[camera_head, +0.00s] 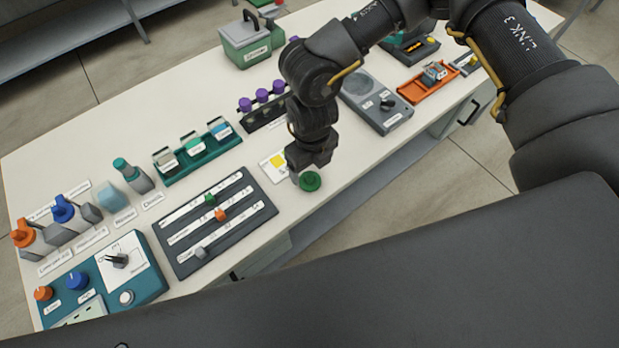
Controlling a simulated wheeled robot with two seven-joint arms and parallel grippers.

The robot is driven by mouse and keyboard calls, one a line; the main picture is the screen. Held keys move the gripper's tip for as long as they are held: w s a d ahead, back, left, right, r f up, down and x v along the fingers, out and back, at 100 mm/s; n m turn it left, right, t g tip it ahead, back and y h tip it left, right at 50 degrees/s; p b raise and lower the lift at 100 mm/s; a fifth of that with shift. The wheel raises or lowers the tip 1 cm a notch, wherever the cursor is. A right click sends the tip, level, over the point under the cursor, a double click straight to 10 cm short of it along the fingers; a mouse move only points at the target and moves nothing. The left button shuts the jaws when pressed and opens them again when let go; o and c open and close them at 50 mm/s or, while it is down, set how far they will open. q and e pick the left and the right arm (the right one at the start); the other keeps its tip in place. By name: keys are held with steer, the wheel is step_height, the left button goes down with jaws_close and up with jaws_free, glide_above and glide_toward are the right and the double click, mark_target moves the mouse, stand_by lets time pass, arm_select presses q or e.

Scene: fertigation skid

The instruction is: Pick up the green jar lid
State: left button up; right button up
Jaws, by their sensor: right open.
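The green jar lid (310,182) is a round green disc near the front edge of the white bench, right of the slider panel. My right gripper (303,176) points down just above and behind the lid, with its jaws open. One fingertip shows at the lid's left side; the other is hard to make out. I cannot tell whether the fingers touch the lid. My left gripper is not in view.
A dark slider panel (215,222) lies left of the lid. A grey knob box (376,103) and an orange tray (428,84) stand to the right. The bench edge is close in front.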

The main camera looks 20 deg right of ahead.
mark_target(310, 175)
steer(key=shift+f, duration=0.2)
step_height(310, 175, down, 4)
steer(key=shift+a+r+p, duration=0.15)
steer(key=shift+r+p, duration=0.05)
steer(key=shift+p, duration=0.65)
steer(key=shift+f, duration=0.55)
steer(key=c, duration=1.1)
steer(key=shift+o, duration=0.2)
